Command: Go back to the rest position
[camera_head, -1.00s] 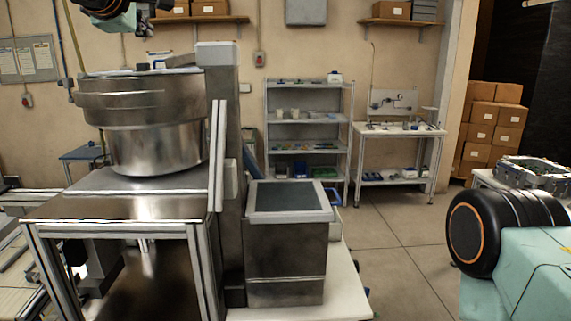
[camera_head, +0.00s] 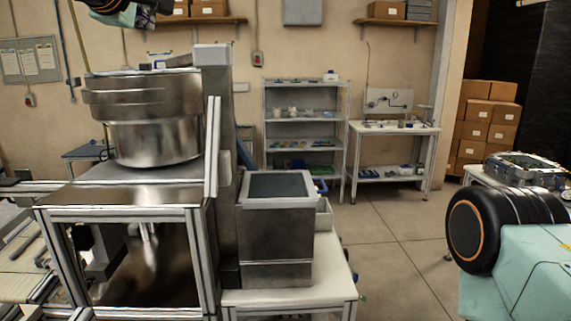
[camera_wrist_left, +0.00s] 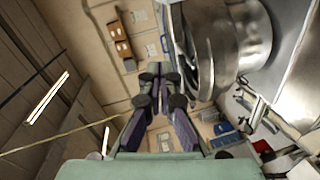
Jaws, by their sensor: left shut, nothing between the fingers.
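My left gripper (camera_wrist_left: 155,72) shows in the left wrist view. Its two dark fingers come together at the tips and hold nothing; the metal bowl (camera_wrist_left: 238,45) is to the right of them, apart. In the head view only part of my left arm shows at the top left edge, above the bowl (camera_head: 152,138). My right gripper is out of view. A teal arm part with a black, orange-ringed joint shows at the right edge.
The bowl stands on a metal-framed stand (camera_head: 125,214) at the left. A steel box (camera_head: 275,245) stands on a white table (camera_head: 300,298) beside it. A shelf rack (camera_head: 302,148) and a workbench (camera_head: 390,131) are at the back. Floor (camera_head: 390,260) is clear at centre right.

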